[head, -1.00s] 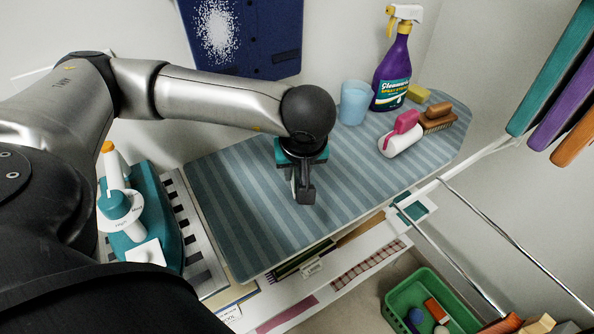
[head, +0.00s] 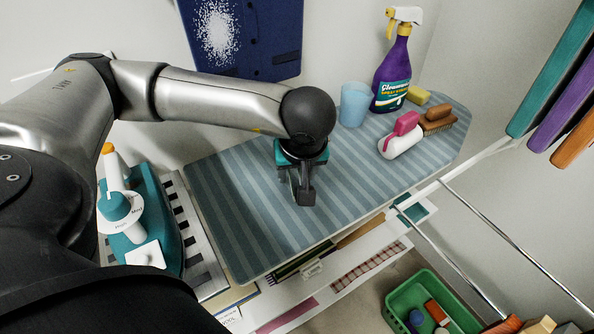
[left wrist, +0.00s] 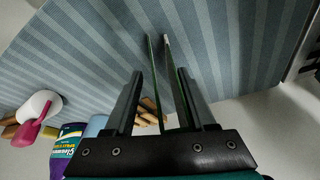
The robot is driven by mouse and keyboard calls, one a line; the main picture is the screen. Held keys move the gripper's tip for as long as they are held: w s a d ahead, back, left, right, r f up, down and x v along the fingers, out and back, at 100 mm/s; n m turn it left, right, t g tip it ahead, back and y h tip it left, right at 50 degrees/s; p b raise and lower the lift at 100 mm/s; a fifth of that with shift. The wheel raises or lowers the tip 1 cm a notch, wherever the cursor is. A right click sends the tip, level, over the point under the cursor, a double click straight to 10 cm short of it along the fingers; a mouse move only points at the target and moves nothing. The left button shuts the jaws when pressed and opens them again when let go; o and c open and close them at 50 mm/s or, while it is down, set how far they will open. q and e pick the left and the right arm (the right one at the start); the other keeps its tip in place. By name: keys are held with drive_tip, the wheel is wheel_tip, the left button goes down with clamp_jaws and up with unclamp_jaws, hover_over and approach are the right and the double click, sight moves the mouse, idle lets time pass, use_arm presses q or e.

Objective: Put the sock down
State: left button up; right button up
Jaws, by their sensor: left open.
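My left gripper (head: 304,190) points down over the middle of the blue striped ironing board (head: 235,215). In the left wrist view its dark fingers (left wrist: 160,75) stand apart, with the striped cloth beyond them. Thin dark green and pale strips show lengthwise between the fingers; I cannot tell whether they are part of the gripper or a thin thing seen edge-on. I cannot make out a sock for certain in either view; the gripper and forearm hide part of the board. My right gripper is not in view.
A green crate (head: 405,300) is below. The board's left part is clear.

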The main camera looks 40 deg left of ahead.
use_arm(q)
drive_tip(key=p+v, duration=0.1)
drive_tip(key=v, duration=1.1)
drive_tip(key=shift+p, duration=0.3)
